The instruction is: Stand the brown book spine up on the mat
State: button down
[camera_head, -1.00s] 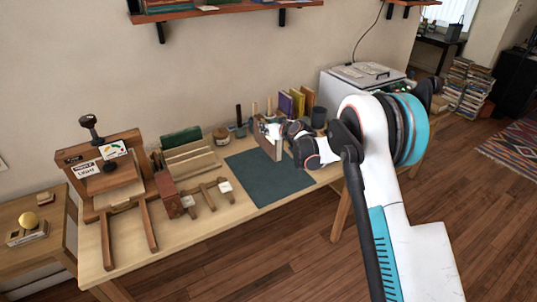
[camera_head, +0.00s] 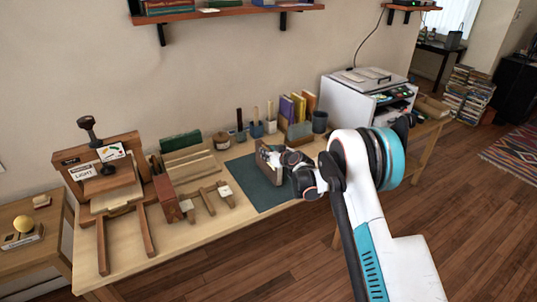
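The brown book (camera_head: 264,164) is upright, with its broad side facing left, over the dark green mat (camera_head: 245,182) on the workbench. My gripper (camera_head: 274,158) is shut on it from the right. The fingers are small and partly hidden by the book and the wrist. I cannot tell whether the book's lower edge touches the mat or hangs just above it. My arm comes in from the right and covers the bench to the right of the mat.
Several upright books (camera_head: 298,106) stand behind the mat, with a grey bookend (camera_head: 300,131) and a dark cup (camera_head: 320,121) beside them. A wooden press (camera_head: 104,172) and a dark red block (camera_head: 167,199) are on the left. The mat's left part is clear.

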jog(key=c, duration=1.3)
grip_release()
jog(key=shift+s+d+r, duration=0.15)
jog(key=shift+s, duration=0.05)
jog(key=s+d+r+m+g+h+p, duration=0.1)
jog(key=s+d+r, duration=0.7)
jog(key=s+r, duration=0.5)
jog(key=s+d+r+m+g+h+p, duration=0.1)
jog(key=s+d+r+m+h+p, duration=0.1)
jog(key=s+d+r, duration=0.8)
jog(key=s+d+m+h, duration=0.1)
jog(key=s+d, duration=0.2)
jog(key=s, duration=0.8)
jog(key=s+d+r+m+g+h, duration=0.1)
jog(key=s+d+h, duration=0.1)
jog(key=s, duration=0.9)
jog(key=s+d+r+m+g+h, duration=0.1)
jog(key=s+d, duration=0.2)
jog(key=s, duration=0.9)
jog(key=shift+d+m, duration=0.4)
